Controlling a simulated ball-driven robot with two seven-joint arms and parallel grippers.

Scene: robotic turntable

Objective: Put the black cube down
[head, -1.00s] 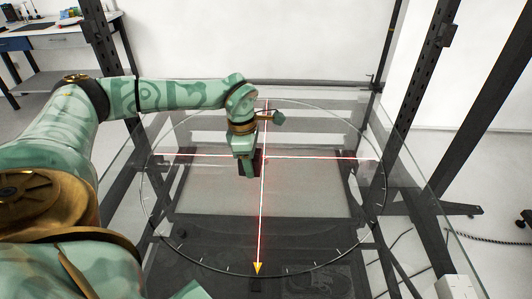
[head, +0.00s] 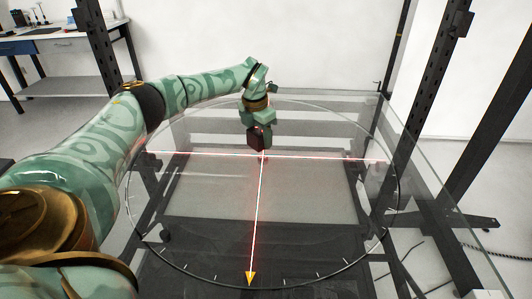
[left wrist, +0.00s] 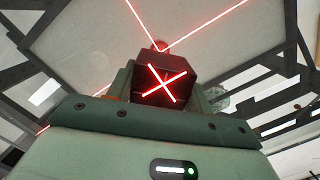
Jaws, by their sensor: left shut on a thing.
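The black cube (head: 259,138) is held by my left gripper (head: 258,128) near the middle of the round glass turntable (head: 388,222). The gripper is shut on it. In the left wrist view the cube (left wrist: 163,86) sits between the green fingers, with a red laser cross on its face. Two red laser lines cross on the turntable just by the cube. I cannot tell whether the cube touches the glass or hangs a little above it. My right gripper is not in view.
A yellow arrow mark (head: 250,278) lies at the turntable's near edge. Dark frame posts (head: 432,90) stand on both sides of the glass. A workbench (head: 60,42) stands at the back left. The glass around the cube is clear.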

